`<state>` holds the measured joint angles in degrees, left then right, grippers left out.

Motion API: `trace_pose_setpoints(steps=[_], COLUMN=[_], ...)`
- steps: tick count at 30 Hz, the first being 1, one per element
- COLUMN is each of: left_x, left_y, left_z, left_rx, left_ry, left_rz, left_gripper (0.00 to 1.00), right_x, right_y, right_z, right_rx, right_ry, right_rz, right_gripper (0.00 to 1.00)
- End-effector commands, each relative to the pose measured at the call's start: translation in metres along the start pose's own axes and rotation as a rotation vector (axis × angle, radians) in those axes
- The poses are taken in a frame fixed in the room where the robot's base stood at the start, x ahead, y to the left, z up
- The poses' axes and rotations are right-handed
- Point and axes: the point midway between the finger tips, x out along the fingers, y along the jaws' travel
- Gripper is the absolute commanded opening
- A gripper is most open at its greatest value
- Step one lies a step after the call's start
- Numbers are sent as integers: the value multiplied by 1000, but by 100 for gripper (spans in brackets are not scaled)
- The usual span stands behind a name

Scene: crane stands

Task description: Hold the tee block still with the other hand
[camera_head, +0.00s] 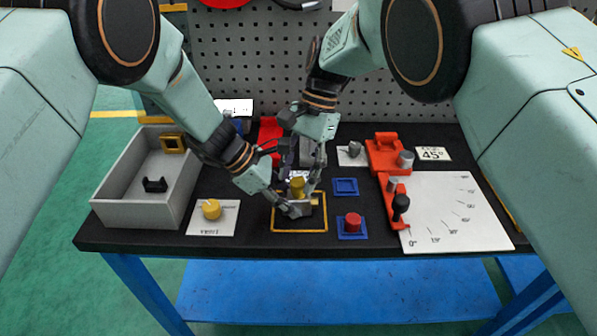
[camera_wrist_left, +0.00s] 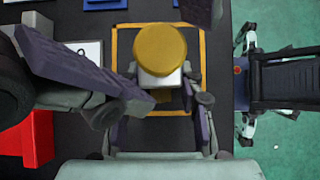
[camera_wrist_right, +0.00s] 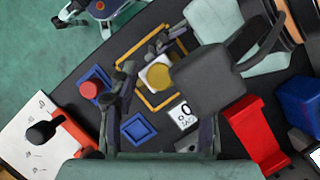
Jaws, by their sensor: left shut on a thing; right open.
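What looks like the tee block (camera_head: 298,187), pale with a round yellow top, stands inside a yellow square outline (camera_head: 301,231). The yellow top also shows in the left wrist view (camera_wrist_left: 160,50) and right wrist view (camera_wrist_right: 159,76). My left gripper (camera_head: 294,207) is shut on the pale part, one finger on each side. My right gripper (camera_head: 308,172) is open just behind and above the block; one of its fingers shows left of the block in the left wrist view. I cannot tell whether it touches the block. The block's lower part is partly hidden by fingers.
A grey bin (camera_head: 112,212) stands at left. A white card with a yellow knob (camera_head: 211,209) lies left of the outline. Right are a blue pad (camera_head: 345,187), a red knob (camera_head: 353,220), an orange fixture (camera_head: 384,153) and an angle chart (camera_head: 455,215). A pegboard rises behind.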

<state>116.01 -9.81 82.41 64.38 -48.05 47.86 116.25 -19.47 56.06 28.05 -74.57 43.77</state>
Motion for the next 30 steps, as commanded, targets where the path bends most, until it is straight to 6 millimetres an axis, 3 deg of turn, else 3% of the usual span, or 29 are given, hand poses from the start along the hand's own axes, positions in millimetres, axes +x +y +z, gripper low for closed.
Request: trace_pose_setpoints(steps=[9, 17, 24, 30], left_x=[0, 0, 0, 0], left_y=[1, 1, 1, 0], left_z=[1, 1, 1, 1], left_rx=[0, 0, 0, 0], left_ry=[-1, -1, -1, -1], left_rz=[1, 1, 1, 1], left_gripper=[0, 0, 0, 0], right_x=[-1, 0, -1, -1], right_y=[2, 2, 2, 0], right_z=[0, 0, 1, 1], right_rx=[325, 489, 785, 826], right_ry=[1, 2, 4, 7], right_rz=[-134, -203, -327, -348], right_gripper=[48, 48, 48, 48])
